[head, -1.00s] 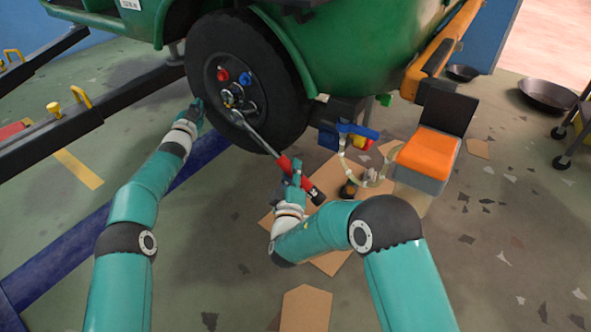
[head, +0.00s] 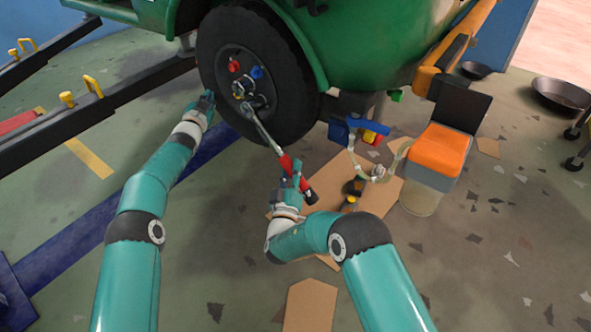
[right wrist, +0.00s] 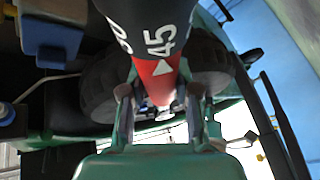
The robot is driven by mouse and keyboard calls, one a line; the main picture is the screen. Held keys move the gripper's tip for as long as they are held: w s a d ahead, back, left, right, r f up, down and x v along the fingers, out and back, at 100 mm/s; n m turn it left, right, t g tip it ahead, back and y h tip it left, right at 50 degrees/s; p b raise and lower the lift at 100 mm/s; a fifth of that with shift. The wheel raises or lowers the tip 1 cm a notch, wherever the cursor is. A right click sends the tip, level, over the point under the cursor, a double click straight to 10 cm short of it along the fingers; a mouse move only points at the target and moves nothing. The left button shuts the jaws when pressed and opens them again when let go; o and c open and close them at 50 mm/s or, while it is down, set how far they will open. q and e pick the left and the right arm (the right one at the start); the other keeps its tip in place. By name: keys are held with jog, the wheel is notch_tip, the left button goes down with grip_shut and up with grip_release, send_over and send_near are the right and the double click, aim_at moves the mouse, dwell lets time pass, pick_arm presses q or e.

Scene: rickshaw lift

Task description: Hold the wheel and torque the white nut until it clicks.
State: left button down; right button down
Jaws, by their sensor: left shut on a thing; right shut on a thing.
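The wheel (head: 215,55), a black tyre with a dark hub, hangs under the green rickshaw body in the head view. No white nut shows clearly; the wrench head covers that spot. My left gripper (head: 209,100) is shut on the tyre's left edge. My right gripper (head: 293,176) is shut on the wrench's red handle, also seen in the right wrist view (right wrist: 160,105).
Cardboard (head: 310,303) lies on the floor. Dark lift beams (head: 95,113) run at left. Black pans (head: 561,95) are at far right.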

jog(key=shift+w+a, duration=0.1)
pick_arm(q)
jog(key=shift+d+f, duration=0.2)
jog(key=shift+f, duration=0.1)
pick_arm(e)
jog(key=shift+r, duration=0.1)
pick_arm(q)
jog(key=shift+r, duration=0.1)
pick_arm(e)
jog(key=shift+a, duration=0.15)
